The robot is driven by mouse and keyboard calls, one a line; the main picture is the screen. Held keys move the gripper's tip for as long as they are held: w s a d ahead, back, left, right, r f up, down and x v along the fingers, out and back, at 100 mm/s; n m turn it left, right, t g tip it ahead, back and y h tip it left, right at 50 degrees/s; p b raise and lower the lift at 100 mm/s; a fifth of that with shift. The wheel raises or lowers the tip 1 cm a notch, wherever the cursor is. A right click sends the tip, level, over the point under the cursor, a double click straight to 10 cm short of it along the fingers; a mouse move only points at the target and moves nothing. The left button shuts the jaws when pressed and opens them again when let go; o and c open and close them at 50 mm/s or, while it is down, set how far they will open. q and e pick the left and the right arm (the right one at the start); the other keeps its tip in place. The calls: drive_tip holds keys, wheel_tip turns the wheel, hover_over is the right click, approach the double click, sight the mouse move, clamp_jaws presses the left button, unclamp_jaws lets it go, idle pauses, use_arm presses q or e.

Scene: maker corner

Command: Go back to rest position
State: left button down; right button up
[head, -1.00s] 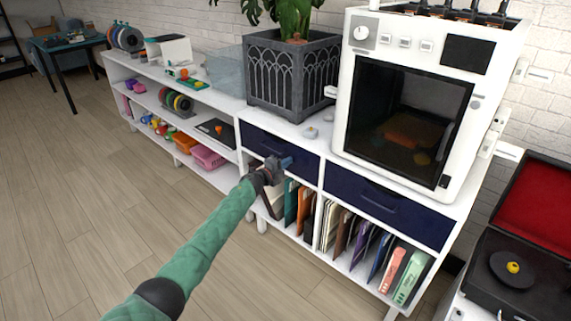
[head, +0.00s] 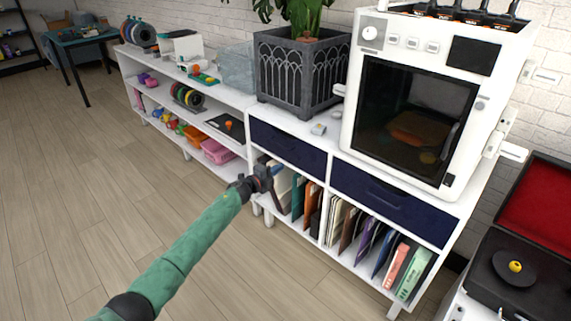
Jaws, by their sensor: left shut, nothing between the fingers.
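My left gripper (head: 275,170) is at the end of my green left arm, which comes in from the lower left. It is shut and empty, in front of the white shelf unit (head: 256,186), just below the left dark blue drawer (head: 287,149) and by the upper left of the book compartments. Whether it touches anything there I cannot tell. Both drawers look shut. My right gripper is not in view.
A white 3D printer (head: 412,95) and a grey planter (head: 297,75) stand on the unit. Books (head: 352,235) fill the lower compartments. A record player (head: 510,265) is at the lower right. The wooden floor (head: 90,190) at left is clear.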

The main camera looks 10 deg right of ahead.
use_arm(q)
drive_tip(key=v, duration=0.4)
drive_tip(key=shift+a, duration=0.15)
